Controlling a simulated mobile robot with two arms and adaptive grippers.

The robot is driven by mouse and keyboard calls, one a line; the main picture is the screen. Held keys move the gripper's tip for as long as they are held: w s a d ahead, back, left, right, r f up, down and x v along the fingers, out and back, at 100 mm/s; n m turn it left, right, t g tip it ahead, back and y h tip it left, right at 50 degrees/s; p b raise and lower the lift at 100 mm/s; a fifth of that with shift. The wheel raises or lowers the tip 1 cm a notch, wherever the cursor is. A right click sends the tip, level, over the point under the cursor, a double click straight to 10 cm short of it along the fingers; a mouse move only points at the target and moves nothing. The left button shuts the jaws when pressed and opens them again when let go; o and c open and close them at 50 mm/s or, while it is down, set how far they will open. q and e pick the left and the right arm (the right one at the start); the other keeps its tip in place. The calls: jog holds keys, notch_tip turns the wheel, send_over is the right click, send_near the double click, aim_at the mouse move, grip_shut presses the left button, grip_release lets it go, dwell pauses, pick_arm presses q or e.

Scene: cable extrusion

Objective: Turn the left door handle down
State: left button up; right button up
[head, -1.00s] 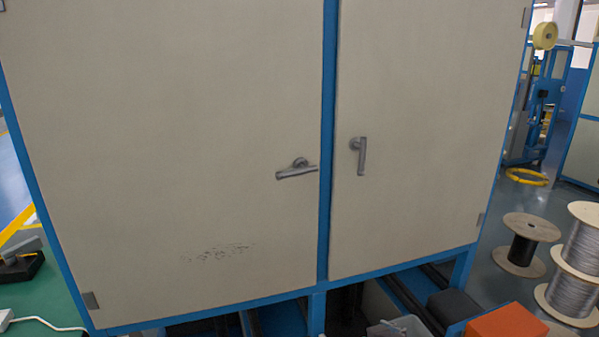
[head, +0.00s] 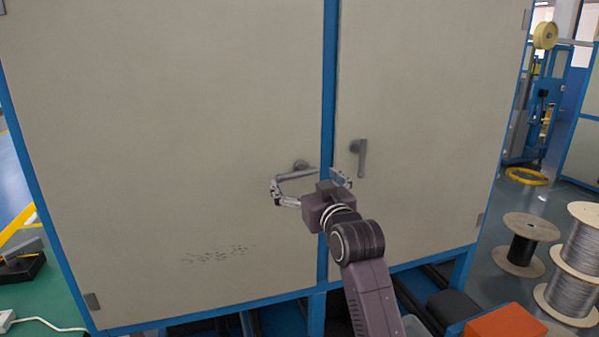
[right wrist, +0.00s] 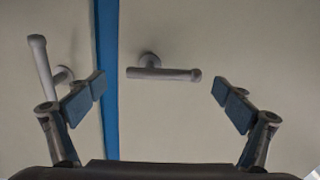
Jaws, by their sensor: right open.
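The left door handle (head: 297,174) is a grey lever on the left cabinet door (head: 160,130), lying nearly level. In the right wrist view the same lever (right wrist: 168,74) shows level between my two fingers. My right gripper (head: 308,183) is open, in front of the lever, with one finger toward each end of it. In the wrist view its open fingers (right wrist: 159,88) show no visible contact with the lever. In the head view the gripper body hides part of the blue post just below the handle. My left gripper is in no view.
The right door handle (head: 360,157) hangs vertical on the right door and shows in the wrist view (right wrist: 45,72). A blue post (head: 329,90) separates the doors. Cable spools (head: 527,240) and an orange box (head: 506,322) stand at lower right.

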aim_at(301, 175)
jog(key=shift+p+x, duration=0.35)
jog(key=shift+x, duration=1.55)
jog(key=shift+c, duration=0.2)
jog(key=c, duration=1.6)
